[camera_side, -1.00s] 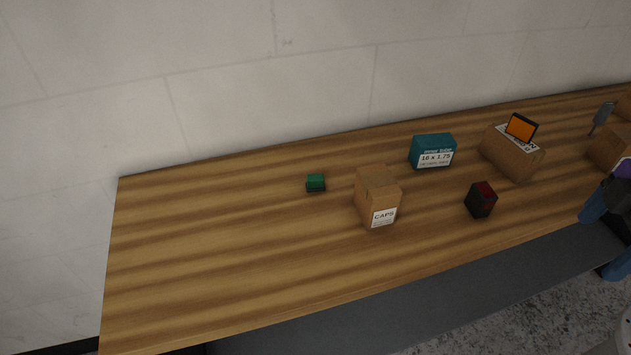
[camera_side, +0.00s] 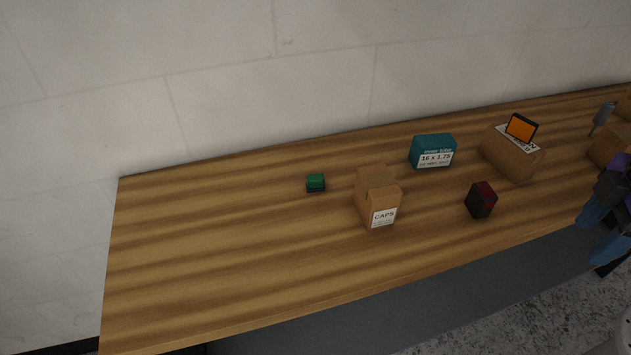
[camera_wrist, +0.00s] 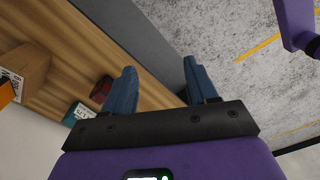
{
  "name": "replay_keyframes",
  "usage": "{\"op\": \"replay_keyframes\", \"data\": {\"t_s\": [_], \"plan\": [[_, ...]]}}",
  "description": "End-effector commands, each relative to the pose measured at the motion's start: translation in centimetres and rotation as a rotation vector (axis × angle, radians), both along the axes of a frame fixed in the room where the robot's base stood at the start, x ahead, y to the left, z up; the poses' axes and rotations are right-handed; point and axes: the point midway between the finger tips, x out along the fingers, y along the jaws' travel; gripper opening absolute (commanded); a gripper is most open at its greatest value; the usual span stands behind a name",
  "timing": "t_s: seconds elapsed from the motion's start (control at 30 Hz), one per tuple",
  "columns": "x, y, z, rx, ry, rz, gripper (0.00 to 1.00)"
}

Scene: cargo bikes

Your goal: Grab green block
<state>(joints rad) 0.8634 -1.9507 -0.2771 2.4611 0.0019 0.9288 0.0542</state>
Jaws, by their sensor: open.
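The small green block (camera_side: 316,182) sits on the wooden table in the side view, left of the cardboard CAPS box (camera_side: 377,197) and apart from it. The wrist view does not show the green block. My gripper (camera_side: 603,231) is at the right edge of the side view, by the table's front edge and far to the right of the green block. In the wrist view its two blue fingers (camera_wrist: 159,88) are spread apart with nothing between them.
A teal box (camera_side: 433,151), a black and red block (camera_side: 480,200) and a cardboard box (camera_side: 513,154) with an orange-screened item stand between my gripper and the green block. The wooden table (camera_side: 200,250) is bare at the left. A wall runs behind it.

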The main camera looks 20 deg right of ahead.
Motion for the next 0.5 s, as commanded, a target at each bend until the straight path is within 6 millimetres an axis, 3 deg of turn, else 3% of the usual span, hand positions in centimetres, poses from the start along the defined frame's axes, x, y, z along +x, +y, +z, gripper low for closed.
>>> {"op": "replay_keyframes", "data": {"t_s": [0.5], "plan": [[13.9, 14.2, 4.6, 0.000, 0.020, -0.884, 0.57]]}}
